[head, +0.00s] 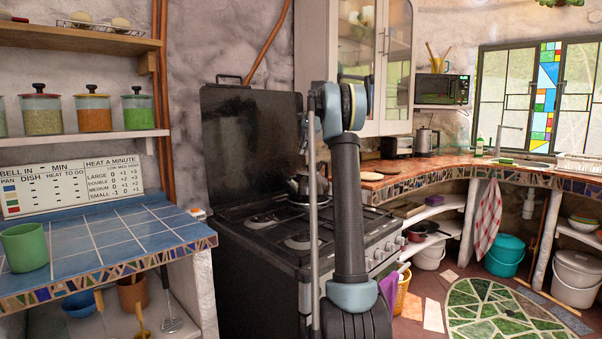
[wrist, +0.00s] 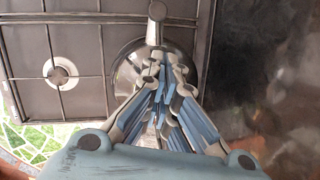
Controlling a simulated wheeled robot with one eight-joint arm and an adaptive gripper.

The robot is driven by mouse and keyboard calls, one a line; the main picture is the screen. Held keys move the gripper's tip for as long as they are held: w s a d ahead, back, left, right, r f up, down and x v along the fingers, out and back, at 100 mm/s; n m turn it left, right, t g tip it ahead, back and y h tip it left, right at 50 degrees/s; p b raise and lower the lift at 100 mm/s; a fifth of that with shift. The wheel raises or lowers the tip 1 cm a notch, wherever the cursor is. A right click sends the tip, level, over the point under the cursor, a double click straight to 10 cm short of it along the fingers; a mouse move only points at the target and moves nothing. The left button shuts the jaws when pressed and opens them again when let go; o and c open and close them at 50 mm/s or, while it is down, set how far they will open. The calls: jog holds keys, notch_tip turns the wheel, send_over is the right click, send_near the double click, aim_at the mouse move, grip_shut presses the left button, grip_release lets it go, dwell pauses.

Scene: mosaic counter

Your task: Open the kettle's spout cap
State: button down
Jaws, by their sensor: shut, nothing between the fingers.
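A shiny metal kettle (head: 303,189) with a dark handle stands on the back of the black stove in the head view, partly hidden behind my arm. In the wrist view the kettle (wrist: 129,72) lies under my gripper (wrist: 164,74), and its spout (wrist: 155,14) with a rounded light end points to the top of the picture. My gripper's fingers are closed together with nothing between them. They overlap the kettle's body in the picture; I cannot tell whether they touch it. The fingers hide much of the kettle.
The stove (head: 262,236) has burners and grates, with a raised dark lid (head: 245,140) behind. A blue-tiled counter (head: 110,240) with a green cup (head: 24,247) is at left. An electric kettle (head: 424,141) stands on the mosaic counter at right. Front burners look clear.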

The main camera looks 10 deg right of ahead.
aim_at(302, 179)
jog(key=s+d+f+m+t+y, duration=0.45)
jog(key=s+d+m+t, duration=0.3)
jog(key=s+m, duration=0.6)
jog(key=w+a+f, duration=0.2)
jog(key=w+a, duration=0.1)
jog(key=w+a+f+m, duration=0.1)
jog(key=w+a+f, duration=0.1)
jog(key=w+a, duration=0.1)
jog(key=w+a+f+m, duration=0.1)
jog(key=w+a+f, duration=0.2)
jog(key=w, duration=0.1)
jog(key=shift+w+f, duration=0.1)
jog(key=shift+w, duration=0.3)
jog(key=shift+d, duration=0.1)
jog(key=shift+w+f+m+y, duration=0.1)
jog(key=shift+f+m+y, duration=0.1)
jog(key=shift+m+y, duration=0.25)
jog(key=shift+f+m+g+y, duration=0.55)
jog(key=shift+f+m+y, duration=0.05)
jog(key=shift+m, duration=0.1)
jog(key=shift+r, duration=0.25)
